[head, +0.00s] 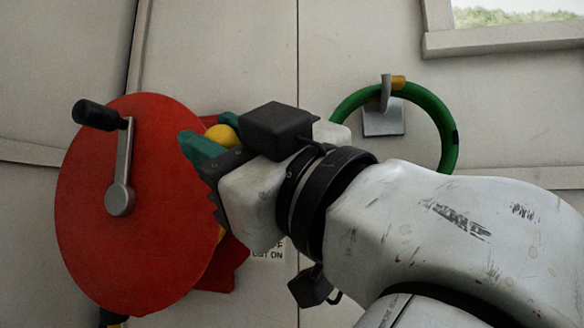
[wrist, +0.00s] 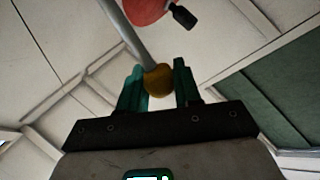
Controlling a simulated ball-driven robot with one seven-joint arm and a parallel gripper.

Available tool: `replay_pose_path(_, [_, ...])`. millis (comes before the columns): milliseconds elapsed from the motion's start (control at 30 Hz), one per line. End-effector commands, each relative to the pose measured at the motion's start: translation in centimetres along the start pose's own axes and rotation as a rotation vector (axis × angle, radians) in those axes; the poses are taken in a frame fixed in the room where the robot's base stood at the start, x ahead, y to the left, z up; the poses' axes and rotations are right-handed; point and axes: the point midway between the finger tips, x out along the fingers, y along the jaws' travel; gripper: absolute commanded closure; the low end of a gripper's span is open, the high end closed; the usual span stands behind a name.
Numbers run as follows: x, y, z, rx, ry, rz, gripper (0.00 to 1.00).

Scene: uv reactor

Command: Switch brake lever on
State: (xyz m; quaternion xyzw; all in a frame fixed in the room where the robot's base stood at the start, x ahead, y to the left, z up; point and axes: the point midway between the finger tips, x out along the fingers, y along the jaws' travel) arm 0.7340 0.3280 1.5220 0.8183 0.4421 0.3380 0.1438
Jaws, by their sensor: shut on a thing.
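The brake lever shows as a grey rod (wrist: 127,35) with a yellow ball knob (wrist: 158,79) at its end in the wrist view. The knob also shows in the head view (head: 222,136), right of the large red disc. My gripper (wrist: 160,74) has its teal fingers on either side of the knob and is shut on it. In the head view my gripper (head: 207,138) hides the lever's rod.
The red disc (head: 150,230) carries a crank with a black handle (head: 97,115) close to the left of my gripper. A green hose ring (head: 447,130) hangs on a wall hook (head: 385,95) behind my arm. Pale wall panels stand behind everything.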

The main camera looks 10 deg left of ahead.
Motion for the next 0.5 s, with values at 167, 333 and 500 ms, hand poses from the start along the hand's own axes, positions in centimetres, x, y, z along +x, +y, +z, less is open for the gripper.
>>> replay_pose_path(167, [-1.3, -1.6, 1.1, -0.124, 0.082, -0.012, 1.0])
replay_pose_path(333, [-1.9, -2.4, 1.7, -0.219, 0.143, -0.022, 1.0])
replay_pose_path(500, [-2.2, -3.0, 2.0, -0.232, 0.154, -0.025, 1.0])
